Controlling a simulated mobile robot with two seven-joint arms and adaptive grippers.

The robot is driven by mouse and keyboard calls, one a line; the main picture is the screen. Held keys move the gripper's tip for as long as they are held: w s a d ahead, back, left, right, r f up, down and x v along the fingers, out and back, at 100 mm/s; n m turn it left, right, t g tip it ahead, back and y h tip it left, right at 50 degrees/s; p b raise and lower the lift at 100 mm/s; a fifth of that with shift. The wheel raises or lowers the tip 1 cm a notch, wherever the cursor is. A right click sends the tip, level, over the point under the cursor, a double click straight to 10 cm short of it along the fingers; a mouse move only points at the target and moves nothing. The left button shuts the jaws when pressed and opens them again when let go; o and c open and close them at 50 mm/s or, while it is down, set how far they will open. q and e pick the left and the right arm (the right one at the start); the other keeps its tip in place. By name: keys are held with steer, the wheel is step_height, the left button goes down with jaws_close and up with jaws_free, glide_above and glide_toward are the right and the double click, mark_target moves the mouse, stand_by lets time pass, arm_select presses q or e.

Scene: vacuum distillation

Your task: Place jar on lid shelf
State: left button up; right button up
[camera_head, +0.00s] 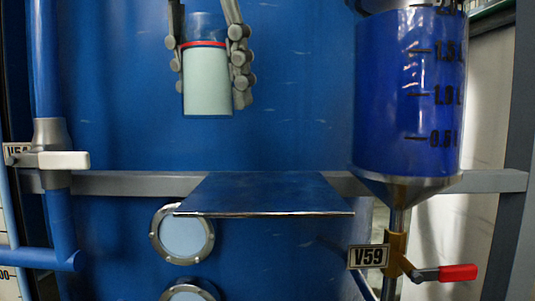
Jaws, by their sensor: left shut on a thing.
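A jar (207,82) with a pale green lower part, a red ring and a clear bluish upper part hangs upright at the top of the head view. My left gripper (212,85) is shut on it, with one finger along each side. A flat blue shelf (265,195) with a thin metal front edge juts out lower in the picture, to the right of the jar. The jar is clear of the shelf, with a gap between them in the picture. My right gripper is not in view.
A large blue graduated vessel (408,95) stands right of the shelf, above a valve with a red handle (457,272) and a V59 tag (369,256). A blue pipe with a white valve handle (64,160) is at left. A grey rail (130,183) runs behind the shelf. The shelf top looks bare.

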arm_select(q)
steer(key=d+f, duration=0.2)
steer(key=d, duration=0.1)
steer(key=w+d+f, duration=0.1)
steer(key=d, duration=0.1)
steer(key=shift+f, duration=0.1)
steer(key=shift+w+d+f, duration=0.15)
steer(key=shift+d+f, duration=0.2)
steer(key=shift+d, duration=0.1)
step_height(320, 180, down, 4)
steer(key=shift+r, duration=0.1)
steer(key=o, duration=1.4)
steer(key=shift+c, duration=0.2)
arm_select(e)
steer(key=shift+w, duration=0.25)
arm_select(q)
steer(key=v, duration=1.2)
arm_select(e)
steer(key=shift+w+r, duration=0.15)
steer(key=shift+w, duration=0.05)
